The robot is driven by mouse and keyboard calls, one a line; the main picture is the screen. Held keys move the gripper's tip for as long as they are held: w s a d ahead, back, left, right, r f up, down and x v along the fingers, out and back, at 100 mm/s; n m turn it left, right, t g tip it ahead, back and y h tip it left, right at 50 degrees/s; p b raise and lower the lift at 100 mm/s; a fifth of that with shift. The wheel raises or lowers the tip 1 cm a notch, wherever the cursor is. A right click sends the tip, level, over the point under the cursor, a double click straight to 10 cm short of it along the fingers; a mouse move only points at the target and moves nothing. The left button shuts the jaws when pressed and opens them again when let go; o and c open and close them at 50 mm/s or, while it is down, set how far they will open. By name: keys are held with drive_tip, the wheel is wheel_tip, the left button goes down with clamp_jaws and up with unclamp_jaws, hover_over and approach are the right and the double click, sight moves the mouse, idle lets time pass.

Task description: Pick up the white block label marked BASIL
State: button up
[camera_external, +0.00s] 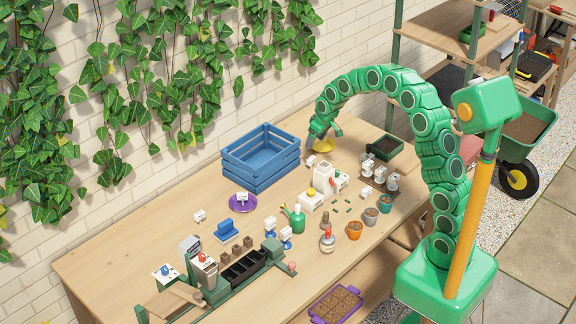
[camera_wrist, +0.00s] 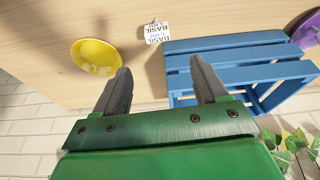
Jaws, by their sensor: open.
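The white block label marked BASIL (camera_wrist: 157,34) sits on the wooden table between a yellow saucer (camera_wrist: 85,52) and a blue slatted crate (camera_wrist: 235,60). Its lettering shows on two faces in the wrist view. In the external view, a small white block (camera_external: 311,160) in the same place lies right of the crate, too small to read. My gripper (camera_wrist: 160,78) is open and empty, with its two dark fingers apart. The label is beyond the fingertips, roughly in line with the gap. In the external view, my gripper (camera_external: 320,135) is at the table's back, beside the yellow saucer (camera_external: 324,147).
The blue crate (camera_external: 230,155) stands against the ivy-covered wall side. Pots, bottles and several small white blocks crowd the middle of the table (camera_external: 110,258). A dark planting tray (camera_external: 384,149) is at right.

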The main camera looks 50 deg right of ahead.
hover_over(312, 158)
drive_tip(key=s, duration=0.2)
wheel_tip(312, 158, down, 4)
drive_tip(key=shift+x, duration=3.8)
drive_tip(key=shift+c, duration=0.4)
drive_tip(key=c, duration=0.9)
